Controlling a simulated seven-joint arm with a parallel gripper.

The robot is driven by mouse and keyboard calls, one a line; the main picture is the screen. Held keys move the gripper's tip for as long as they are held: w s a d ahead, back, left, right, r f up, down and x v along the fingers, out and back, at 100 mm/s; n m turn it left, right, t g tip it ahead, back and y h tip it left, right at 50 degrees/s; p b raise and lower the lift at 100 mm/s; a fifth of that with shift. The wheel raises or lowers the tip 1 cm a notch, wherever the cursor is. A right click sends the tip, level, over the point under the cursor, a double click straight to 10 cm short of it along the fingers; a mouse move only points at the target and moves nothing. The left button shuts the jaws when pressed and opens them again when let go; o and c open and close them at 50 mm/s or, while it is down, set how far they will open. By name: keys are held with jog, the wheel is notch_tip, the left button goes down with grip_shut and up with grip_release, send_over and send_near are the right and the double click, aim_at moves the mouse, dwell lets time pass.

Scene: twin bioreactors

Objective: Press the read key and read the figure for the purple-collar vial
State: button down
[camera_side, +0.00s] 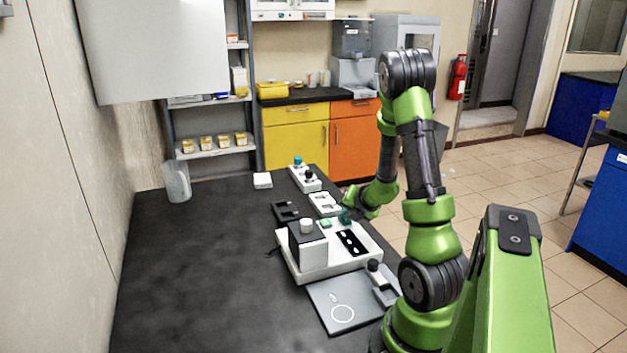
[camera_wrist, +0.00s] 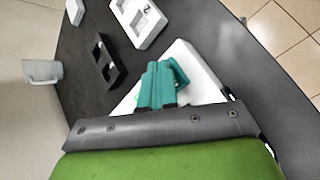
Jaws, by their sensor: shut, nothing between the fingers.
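The white reader (camera_side: 335,262) sits on the dark bench, with a grey-white box (camera_side: 307,250) and round cap at its left. A small green patch (camera_side: 326,222), key or display, and a black panel (camera_side: 352,243) with pale marks show on its top. No figure is legible. My gripper (camera_side: 345,215) has teal fingers, shut and empty, just above the reader's far edge; whether it touches is unclear. The fingers also show over the white reader in the wrist view (camera_wrist: 162,88). A dark-capped vial (camera_side: 373,266) stands front right. No purple collar can be made out.
A white rack (camera_side: 304,179) with blue-topped and dark-topped vials stands at the back. A black slotted holder (camera_side: 285,211) and a white holder (camera_side: 324,203) lie behind the reader. A grey plate (camera_side: 322,301) lies in front. A mug (camera_side: 177,181) stands far left; the bench's left is clear.

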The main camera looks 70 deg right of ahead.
aim_at(347, 220)
jog(key=shift+r, duration=0.85)
jog(key=shift+r, duration=2.5)
